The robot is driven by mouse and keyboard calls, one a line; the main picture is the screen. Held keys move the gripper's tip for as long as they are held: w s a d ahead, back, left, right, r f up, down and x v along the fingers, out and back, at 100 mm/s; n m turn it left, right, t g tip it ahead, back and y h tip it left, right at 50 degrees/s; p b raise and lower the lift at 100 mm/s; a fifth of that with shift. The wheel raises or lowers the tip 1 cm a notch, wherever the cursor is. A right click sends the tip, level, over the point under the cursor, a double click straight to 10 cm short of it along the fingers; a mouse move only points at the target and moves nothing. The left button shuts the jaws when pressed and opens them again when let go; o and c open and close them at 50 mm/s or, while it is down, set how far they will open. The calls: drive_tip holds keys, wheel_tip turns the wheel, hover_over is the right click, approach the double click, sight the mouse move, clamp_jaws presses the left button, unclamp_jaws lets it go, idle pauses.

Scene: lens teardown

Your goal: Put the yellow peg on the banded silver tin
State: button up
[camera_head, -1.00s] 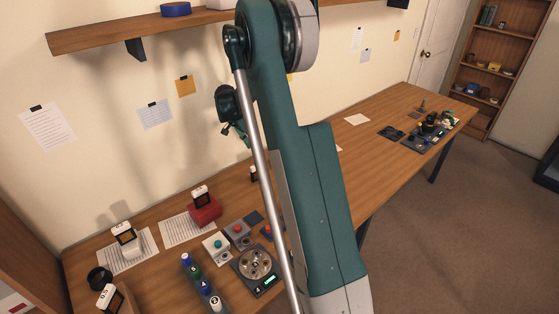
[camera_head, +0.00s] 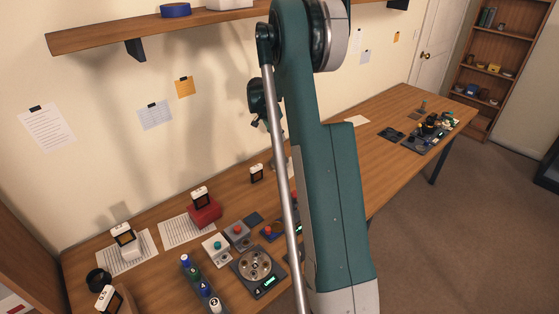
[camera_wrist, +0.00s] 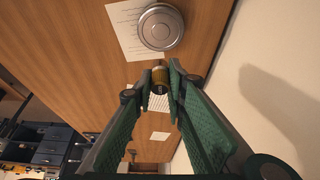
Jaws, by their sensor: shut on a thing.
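In the wrist view my gripper (camera_wrist: 161,88) is shut on a small yellow peg (camera_wrist: 160,75) with a dark end, held between its two green fingertips above the wooden desk. A round silver tin (camera_wrist: 161,27) sits on a white printed sheet at the top of the wrist view, past the fingertips and apart from the peg. Its lid shows concentric rings; I cannot tell whether its side is banded. In the head view I cannot make out the tin or the peg, and my arm covers part of the desk.
The desk (camera_head: 385,160) has bare wood in its middle. At its near end stand a red block (camera_head: 204,214), a row of marked cylinders (camera_head: 194,272) and a round dial device (camera_head: 256,265). Dark equipment (camera_head: 432,132) stands at the far end. The wall (camera_wrist: 265,75) is close on the right in the wrist view.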

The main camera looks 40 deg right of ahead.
drive_tip(key=shift+f+b, duration=0.35)
drive_tip(key=shift+f, duration=2.8)
drive_tip(key=shift+f, duration=1.85)
drive_tip(key=shift+f+b, duration=0.15)
drive_tip(key=shift+b, duration=0.15)
drive_tip(key=o, duration=0.8)
drive_tip(key=p+v, duration=0.1)
drive_tip(key=v, duration=1.1)
